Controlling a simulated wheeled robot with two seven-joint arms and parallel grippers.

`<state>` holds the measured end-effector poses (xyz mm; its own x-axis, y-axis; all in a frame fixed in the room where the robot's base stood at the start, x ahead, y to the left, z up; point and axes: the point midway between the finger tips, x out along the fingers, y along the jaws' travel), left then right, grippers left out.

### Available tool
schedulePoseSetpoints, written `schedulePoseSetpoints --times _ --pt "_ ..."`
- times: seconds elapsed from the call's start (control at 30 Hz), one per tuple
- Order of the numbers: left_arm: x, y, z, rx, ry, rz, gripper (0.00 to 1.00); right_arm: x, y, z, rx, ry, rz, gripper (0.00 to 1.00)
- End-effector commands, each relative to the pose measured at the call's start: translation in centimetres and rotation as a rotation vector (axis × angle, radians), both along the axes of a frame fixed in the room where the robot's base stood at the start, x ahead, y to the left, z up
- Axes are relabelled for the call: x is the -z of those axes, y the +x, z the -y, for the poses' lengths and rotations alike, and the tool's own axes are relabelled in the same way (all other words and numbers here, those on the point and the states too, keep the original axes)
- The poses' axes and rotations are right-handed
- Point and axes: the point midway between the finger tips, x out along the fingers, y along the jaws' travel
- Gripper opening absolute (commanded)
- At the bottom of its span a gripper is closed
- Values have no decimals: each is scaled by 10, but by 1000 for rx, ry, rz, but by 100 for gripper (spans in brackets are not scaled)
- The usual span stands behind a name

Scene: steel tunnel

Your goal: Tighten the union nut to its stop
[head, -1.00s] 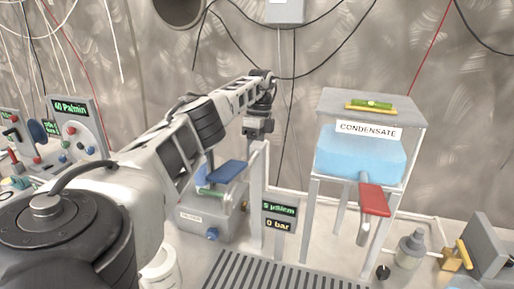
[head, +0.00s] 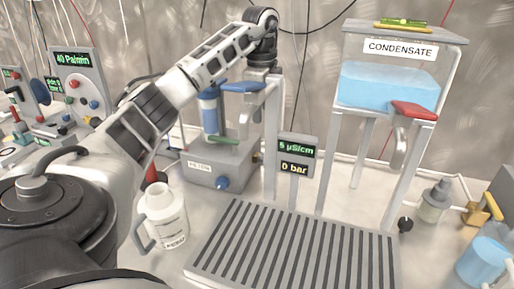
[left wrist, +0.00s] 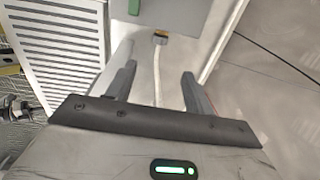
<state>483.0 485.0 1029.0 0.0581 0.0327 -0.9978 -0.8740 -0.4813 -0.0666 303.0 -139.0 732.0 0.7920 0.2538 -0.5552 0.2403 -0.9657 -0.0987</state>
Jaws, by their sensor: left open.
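My right gripper is out of view.
A slatted grate (head: 300,250) lies in front. The condensate tank (head: 385,88) with a red lever (head: 414,110) stands right. A white jug (head: 163,216) stands front left, close to my arm.

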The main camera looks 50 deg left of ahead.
Motion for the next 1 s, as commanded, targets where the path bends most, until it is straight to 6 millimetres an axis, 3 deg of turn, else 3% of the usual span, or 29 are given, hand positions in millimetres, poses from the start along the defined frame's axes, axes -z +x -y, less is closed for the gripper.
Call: schedulePoseSetpoints --times 0.6,0.8,1.0 --pt "122 5 -5 -1 -2 -5 52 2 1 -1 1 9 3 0" --pt "146 7 -5 -1 -2 -2 52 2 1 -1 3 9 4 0" --pt "152 8 -5 0 -2 -2 52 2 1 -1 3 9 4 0"
